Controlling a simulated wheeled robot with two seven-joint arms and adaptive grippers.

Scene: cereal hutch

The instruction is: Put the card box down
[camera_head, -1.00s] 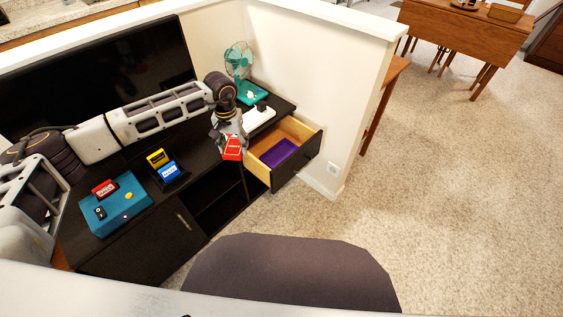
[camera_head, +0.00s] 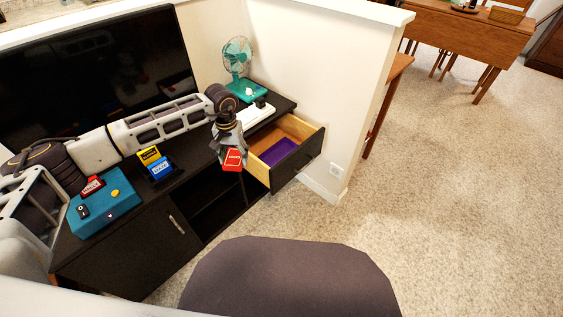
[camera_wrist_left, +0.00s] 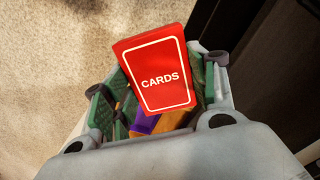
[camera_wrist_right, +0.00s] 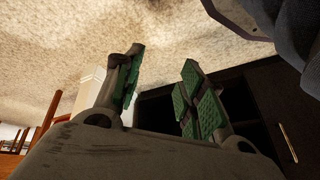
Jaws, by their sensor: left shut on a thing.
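The red card box (camera_head: 233,160), marked CARDS, is held by my left gripper (camera_head: 231,149) in the head view. It shows to the left of the open drawer (camera_head: 292,166), which has a purple bottom or liner (camera_head: 278,152). In the left wrist view the card box (camera_wrist_left: 160,78) stands tilted between the fingers of my left gripper (camera_wrist_left: 158,98). Purple and orange-brown surfaces show behind it. My right gripper (camera_wrist_right: 160,88) is open and empty in the right wrist view, and is out of the head view.
A teal box (camera_head: 110,205) with a red item (camera_head: 91,186) stands at the cabinet's left end. Yellow (camera_head: 149,155) and blue (camera_head: 160,168) boxes stand beside it. A teal fan (camera_head: 238,60) and white strip (camera_head: 257,113) are behind the drawer. Carpet (camera_head: 430,210) is clear at right.

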